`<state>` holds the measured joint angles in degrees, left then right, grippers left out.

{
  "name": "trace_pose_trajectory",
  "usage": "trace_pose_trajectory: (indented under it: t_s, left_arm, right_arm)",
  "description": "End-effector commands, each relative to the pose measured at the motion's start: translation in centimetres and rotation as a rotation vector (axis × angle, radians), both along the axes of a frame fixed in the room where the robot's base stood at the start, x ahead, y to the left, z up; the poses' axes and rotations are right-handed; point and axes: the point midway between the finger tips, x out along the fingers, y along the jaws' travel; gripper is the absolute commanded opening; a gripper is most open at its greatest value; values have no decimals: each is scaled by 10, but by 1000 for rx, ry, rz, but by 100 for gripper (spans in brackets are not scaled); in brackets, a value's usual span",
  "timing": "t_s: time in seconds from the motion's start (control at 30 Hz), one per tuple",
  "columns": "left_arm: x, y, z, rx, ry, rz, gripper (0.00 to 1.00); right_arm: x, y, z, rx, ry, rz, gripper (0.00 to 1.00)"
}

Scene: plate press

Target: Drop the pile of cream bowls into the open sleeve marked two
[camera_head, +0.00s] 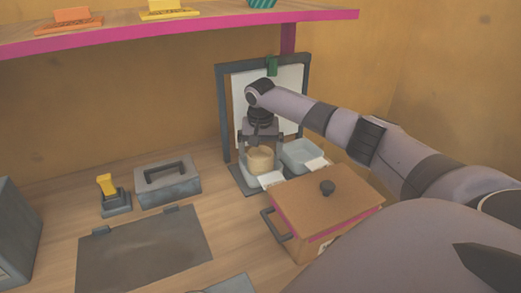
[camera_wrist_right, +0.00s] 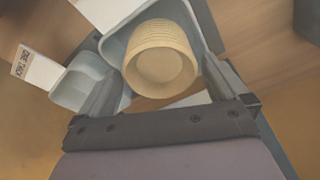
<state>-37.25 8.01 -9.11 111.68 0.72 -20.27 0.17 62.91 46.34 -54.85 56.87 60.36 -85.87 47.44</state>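The pile of cream bowls (camera_head: 261,160) stands at the front-left sleeve (camera_head: 243,172) of the press; in the right wrist view the pile (camera_wrist_right: 160,62) shows its round open top and ridged side. My right gripper (camera_head: 261,143) points down over it, one finger on each side. In the right wrist view the gripper (camera_wrist_right: 163,80) has its fingertips close beside the pile; whether they touch it is unclear. A second pale sleeve (camera_head: 302,155) to the right looks empty. White labels lie before the sleeves; I cannot read them surely. My left gripper is out of view.
A brown box (camera_head: 325,205) with a black knob stands in front, under my right arm. A grey handled block (camera_head: 167,182), a yellow-handled stand (camera_head: 110,195) and a dark mat (camera_head: 145,250) lie left. A pink-edged shelf (camera_head: 180,33) hangs above.

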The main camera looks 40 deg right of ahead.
Motion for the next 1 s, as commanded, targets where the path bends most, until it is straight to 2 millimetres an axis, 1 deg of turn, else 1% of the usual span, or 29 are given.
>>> trace_pose_trajectory:
  t_s: [0.07, 0.17, 0.4, 0.5, 0.6, 0.73, 1.0]
  left_arm:
    - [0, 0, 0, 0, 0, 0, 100]
    - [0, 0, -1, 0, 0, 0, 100]
    - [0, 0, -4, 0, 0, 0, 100]
    - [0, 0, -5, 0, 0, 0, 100]
    - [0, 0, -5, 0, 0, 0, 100]
    - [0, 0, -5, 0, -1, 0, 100]
    - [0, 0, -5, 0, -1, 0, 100]
  right_arm:
    - [0, 0, 3, -1, -1, 0, 100]
    - [0, 0, 12, -1, -2, 0, 100]
    - [-5, 5, 53, -1, -3, 0, 100]
    - [-7, 6, 66, -1, -3, -1, 100]
    - [-8, 7, 74, -1, -1, 0, 100]
    - [-9, 7, 78, -1, 0, -1, 100]
    - [-9, 7, 78, -1, 1, -1, 100]
